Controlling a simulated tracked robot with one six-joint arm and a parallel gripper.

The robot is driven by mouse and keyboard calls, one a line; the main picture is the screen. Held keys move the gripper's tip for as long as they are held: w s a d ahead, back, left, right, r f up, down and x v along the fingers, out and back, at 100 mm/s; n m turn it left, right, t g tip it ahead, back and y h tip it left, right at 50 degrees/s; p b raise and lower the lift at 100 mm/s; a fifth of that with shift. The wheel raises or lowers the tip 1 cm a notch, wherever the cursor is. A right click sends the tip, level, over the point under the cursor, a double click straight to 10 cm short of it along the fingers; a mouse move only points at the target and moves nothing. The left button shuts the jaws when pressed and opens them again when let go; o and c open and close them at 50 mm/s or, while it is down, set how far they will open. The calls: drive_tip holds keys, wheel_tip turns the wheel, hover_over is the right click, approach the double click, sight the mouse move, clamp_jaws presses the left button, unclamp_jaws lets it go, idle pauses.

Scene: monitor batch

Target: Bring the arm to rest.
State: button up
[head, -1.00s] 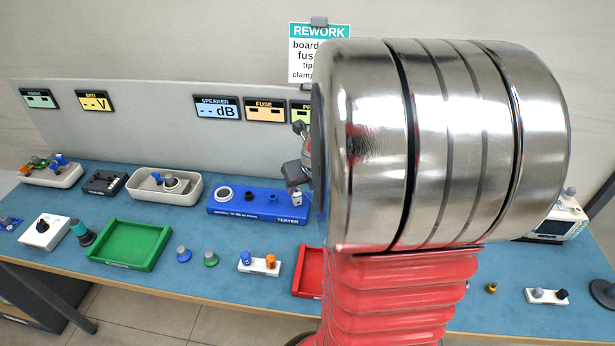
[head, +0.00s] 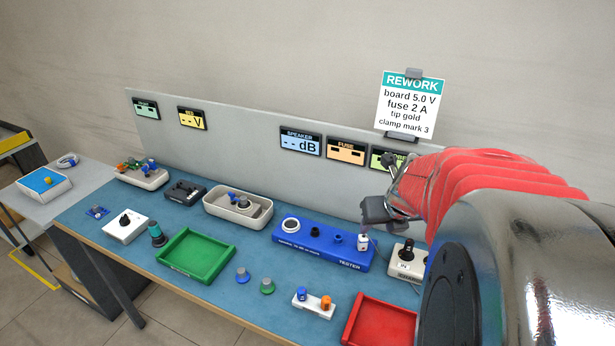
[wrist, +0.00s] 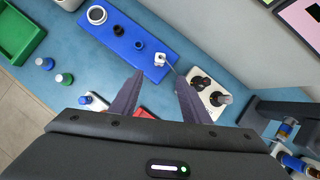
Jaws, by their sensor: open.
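My gripper (head: 377,211) hangs above the right end of the blue tester (head: 285,242) in the head view. In the wrist view my gripper (wrist: 160,90) shows two dark fingers spread apart with nothing between them. A small white piece (wrist: 160,59) on the tester's right end lies beyond the fingertips. My red-sleeved arm and a shiny metal link fill the right side of the head view and hide the bench there.
A green tray (head: 197,256) and a red tray (head: 378,325) lie on the blue bench. A white block with blue and orange knobs (head: 314,303) is between them. A white box with dark knobs (head: 406,262) stands right of the tester. A REWORK sign (head: 411,103) is above the panel.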

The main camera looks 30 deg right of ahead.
idle(0.3)
drive_tip(key=s+a+r+m, duration=0.2)
drive_tip(key=s+a+m, duration=0.1)
drive_tip(key=a+m, duration=0.6)
drive_tip(key=s+a+r+m+y, duration=0.1)
drive_tip(key=s+a+r+m, duration=0.1)
drive_tip(key=a+m, duration=0.7)
drive_tip(key=s+a+r+m+y, duration=0.1)
drive_tip(key=s+a+r+m, duration=0.2)
drive_tip(key=a+m, duration=0.6)
drive_tip(key=m, duration=0.4)
drive_tip(key=shift+s+a+m, duration=0.2)
drive_tip(key=shift+s+m, duration=0.1)
drive_tip(key=shift+s, duration=0.05)
